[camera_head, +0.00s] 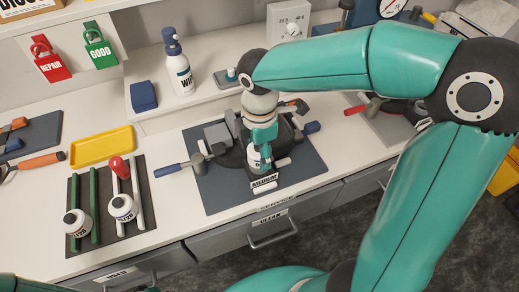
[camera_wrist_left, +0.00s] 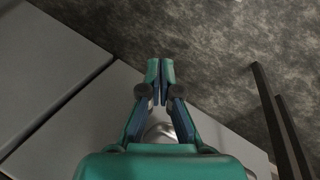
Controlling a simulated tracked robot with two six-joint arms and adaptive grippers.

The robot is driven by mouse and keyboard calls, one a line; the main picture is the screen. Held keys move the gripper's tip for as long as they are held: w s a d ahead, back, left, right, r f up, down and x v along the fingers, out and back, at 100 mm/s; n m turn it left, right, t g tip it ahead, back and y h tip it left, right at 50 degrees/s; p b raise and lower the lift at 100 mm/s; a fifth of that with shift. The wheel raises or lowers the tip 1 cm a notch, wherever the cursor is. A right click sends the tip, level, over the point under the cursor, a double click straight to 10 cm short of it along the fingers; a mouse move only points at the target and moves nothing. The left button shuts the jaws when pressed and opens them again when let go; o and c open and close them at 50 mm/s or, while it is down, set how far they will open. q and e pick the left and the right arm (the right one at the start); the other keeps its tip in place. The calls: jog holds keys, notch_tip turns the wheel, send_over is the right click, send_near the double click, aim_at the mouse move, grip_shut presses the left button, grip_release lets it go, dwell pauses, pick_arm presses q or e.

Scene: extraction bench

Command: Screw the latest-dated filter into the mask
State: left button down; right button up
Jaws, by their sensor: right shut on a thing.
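The dark mask (camera_head: 232,157) lies on a dark blue mat (camera_head: 216,198), behind a label reading MEDIUM. My right gripper (camera_head: 263,146) points down over the mask's front and is shut on a white filter (camera_head: 254,160) with dark print. The filter is at the mask's front; whether its thread is engaged is hidden. Two more white labelled filters, one left (camera_head: 77,222) and one right (camera_head: 122,207), stand on the rack at left; their dates are too small to read. My left gripper (camera_wrist_left: 160,82) has its fingers together, empty, above the floor and grey drawer fronts.
The rack (camera_head: 144,214) has green and white rails and a red object (camera_head: 121,167). A yellow tray (camera_head: 101,146), a wipe bottle (camera_head: 178,65) and a blue block (camera_head: 143,96) stand behind. A blue-handled tool (camera_head: 172,168) lies left of the mask. Drawers line the bench front.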

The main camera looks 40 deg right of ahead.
jog(key=shift+f, duration=0.15)
jog(key=m+b, duration=0.1)
jog(key=m, duration=0.2)
jog(key=shift+m, duration=0.4)
jog(key=m, duration=0.5)
jog(key=shift+b, duration=0.35)
jog(key=o, duration=1.4)
